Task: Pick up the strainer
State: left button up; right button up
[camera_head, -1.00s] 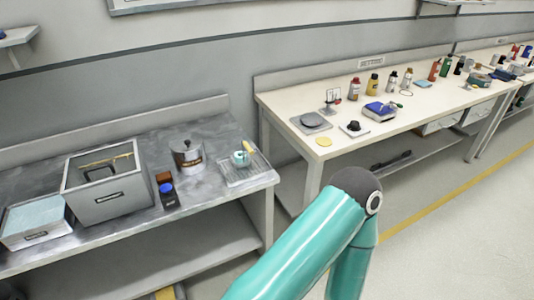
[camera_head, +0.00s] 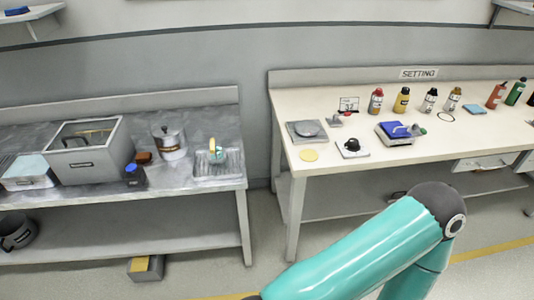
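I cannot make out a strainer for certain in this view. A small teal item with a yellow upright part (camera_head: 214,149) sits on a metal drain rack (camera_head: 232,164) at the right end of the grey left bench. It is too small to tell what it is. One of my teal arms crosses the lower right. Neither of my grippers shows in the frame.
The left bench (camera_head: 200,186) also holds a grey bin (camera_head: 87,163), a metal pot (camera_head: 169,142) and a blue-capped jar (camera_head: 133,174). A dark bucket (camera_head: 17,234) and a box (camera_head: 146,268) are below. A cream bench (camera_head: 330,94) labelled SETTING stands right, past a gap.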

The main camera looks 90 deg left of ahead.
aim_at(212, 150)
jog(key=z, duration=0.35)
jog(key=i, duration=0.45)
jog(key=u, duration=1.75)
jog(key=i, duration=0.2)
jog(key=u, duration=2.35)
jog(key=k, duration=0.6)
jog(key=u, duration=0.25)
jog(key=i, duration=1.65)
jog(key=z, duration=0.35)
